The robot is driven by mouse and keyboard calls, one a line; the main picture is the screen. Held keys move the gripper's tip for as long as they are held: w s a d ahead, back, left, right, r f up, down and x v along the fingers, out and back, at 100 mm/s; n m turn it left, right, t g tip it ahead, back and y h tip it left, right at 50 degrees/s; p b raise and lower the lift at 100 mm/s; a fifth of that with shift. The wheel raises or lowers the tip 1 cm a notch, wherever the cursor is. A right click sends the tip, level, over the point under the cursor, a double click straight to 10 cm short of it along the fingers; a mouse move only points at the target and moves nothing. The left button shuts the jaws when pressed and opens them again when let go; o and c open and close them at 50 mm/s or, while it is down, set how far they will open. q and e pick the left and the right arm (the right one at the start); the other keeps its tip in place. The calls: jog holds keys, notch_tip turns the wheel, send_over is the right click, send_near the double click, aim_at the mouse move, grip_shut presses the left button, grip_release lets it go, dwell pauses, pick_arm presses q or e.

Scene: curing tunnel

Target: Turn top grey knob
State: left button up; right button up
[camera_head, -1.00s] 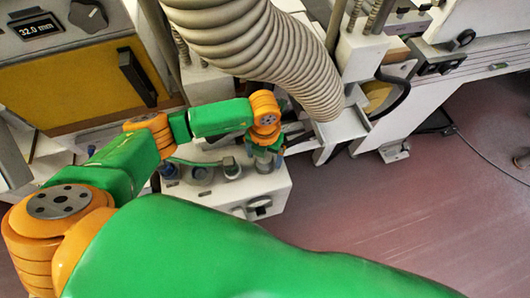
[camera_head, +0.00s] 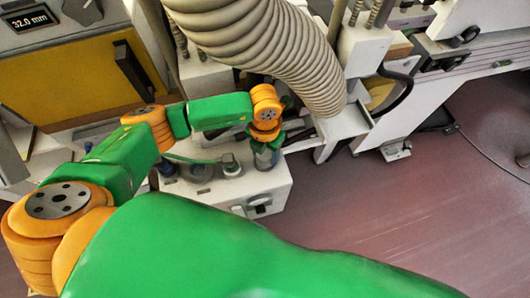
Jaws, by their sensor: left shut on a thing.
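A white box (camera_head: 225,195) stands low in the middle of the head view, with several round fittings on its top. My left gripper (camera_head: 265,155) points down at the right end of this top. It is shut on a grey knob (camera_head: 264,161), which is partly hidden by the fingers. Another grey fitting (camera_head: 231,165) stands just left of the gripper. A black and white knob (camera_head: 260,207) is on the box's front face, below the gripper and apart from it. My right gripper is not in view.
A thick ribbed hose (camera_head: 270,45) hangs close above and behind my left wrist. A yellow panel (camera_head: 75,80) with a dark handle and a display (camera_head: 31,18) is at upper left. White machinery (camera_head: 375,60) stands at the right.

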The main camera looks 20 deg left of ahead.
pick_arm(q)
jog(key=shift+f+m+b, duration=0.2)
jog(key=shift+m+b, duration=0.55)
jog(key=shift+m, duration=0.15)
jog(key=m+b, duration=1.4)
jog(key=b, duration=0.1)
jog(key=shift+s+d+m, duration=0.1)
jog(key=shift+m, duration=0.2)
jog(key=m+b, duration=0.3)
jog(key=shift+m, duration=0.3)
jog(key=m+b, duration=0.1)
jog(key=m, duration=0.2)
jog(key=shift+s+r+m+b, duration=0.1)
jog(key=shift+r+m+b, duration=0.05)
jog(key=shift+m+b, duration=0.2)
jog(key=m+b, duration=0.1)
jog(key=m, duration=0.2)
jog(key=shift+m, duration=0.25)
jog(key=m+b, duration=0.1)
jog(key=m, duration=0.3)
jog(key=shift+r+m, duration=0.1)
jog(key=shift+m, duration=0.2)
jog(key=m, duration=1)
jog(key=shift+a+m, duration=0.2)
jog(key=shift+m, duration=0.5)
